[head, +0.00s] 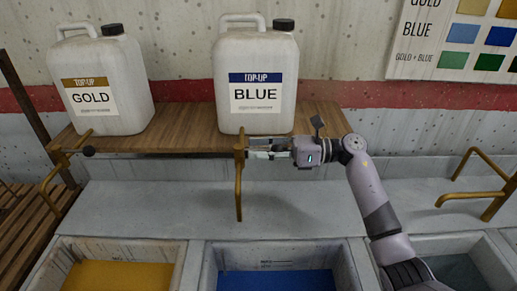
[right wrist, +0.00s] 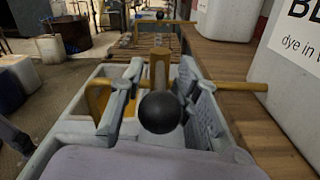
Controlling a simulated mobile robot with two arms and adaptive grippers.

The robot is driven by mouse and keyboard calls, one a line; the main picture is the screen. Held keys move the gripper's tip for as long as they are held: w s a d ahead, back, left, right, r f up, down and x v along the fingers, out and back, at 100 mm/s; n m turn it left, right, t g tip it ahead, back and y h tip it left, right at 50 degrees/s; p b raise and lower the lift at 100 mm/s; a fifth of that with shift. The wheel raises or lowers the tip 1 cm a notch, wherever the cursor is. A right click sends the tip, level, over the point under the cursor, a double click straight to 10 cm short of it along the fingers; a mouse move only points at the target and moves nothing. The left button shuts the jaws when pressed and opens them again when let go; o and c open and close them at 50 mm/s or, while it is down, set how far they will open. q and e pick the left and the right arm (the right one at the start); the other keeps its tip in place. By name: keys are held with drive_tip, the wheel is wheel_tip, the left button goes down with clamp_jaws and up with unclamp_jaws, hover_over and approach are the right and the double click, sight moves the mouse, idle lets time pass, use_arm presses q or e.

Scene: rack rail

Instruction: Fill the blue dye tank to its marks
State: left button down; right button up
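The blue tank (head: 211,262) is at the bottom centre in the head view. Blue dye (head: 275,283) lies in it, with mark lines on the back wall above its surface. The white jug labelled BLUE (head: 256,65) stands on the shelf. Its brass tap (head: 239,185) hangs over the tank, and no stream shows. My right gripper (head: 266,149) is at this tap. In the right wrist view, the tap's black ball knob (right wrist: 160,112) sits between the spread fingers of the gripper (right wrist: 160,95); firm contact is not visible. My left gripper is out of view.
A white jug labelled GOLD (head: 98,85) stands left on the wooden shelf (head: 180,130), with its tap below. A gold dye tank (head: 60,257) is at the lower left. Another brass tap (head: 480,195) is at the right. A colour chart (head: 455,40) hangs on the wall.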

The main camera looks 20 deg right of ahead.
clamp_jaws()
idle(0.7)
